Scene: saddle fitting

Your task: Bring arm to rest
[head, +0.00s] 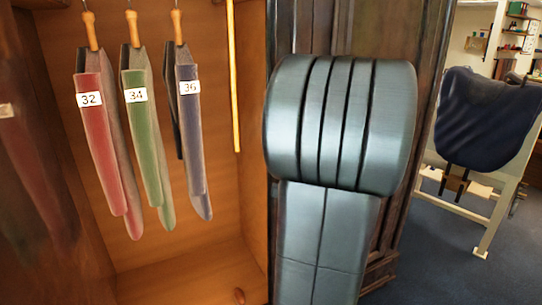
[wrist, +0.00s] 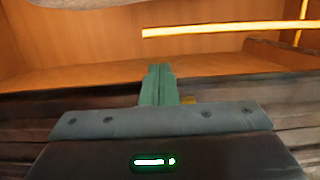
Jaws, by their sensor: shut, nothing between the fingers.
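My gripper (wrist: 158,72) shows in the wrist view as two green fingers pressed together, with nothing between them. It points toward the wooden cabinet interior and touches nothing that I can see. In the head view my grey arm (head: 340,125) fills the middle, folded up close to the camera, and hides the gripper.
An open wooden cabinet (head: 200,240) holds hanging pads tagged 32 (head: 98,145), 34 (head: 143,135) and 36 (head: 188,130). A yellow light strip (head: 234,85) runs down its back. At right, a dark blue saddle (head: 485,120) sits on a pale stand (head: 487,235). Blue floor lies open there.

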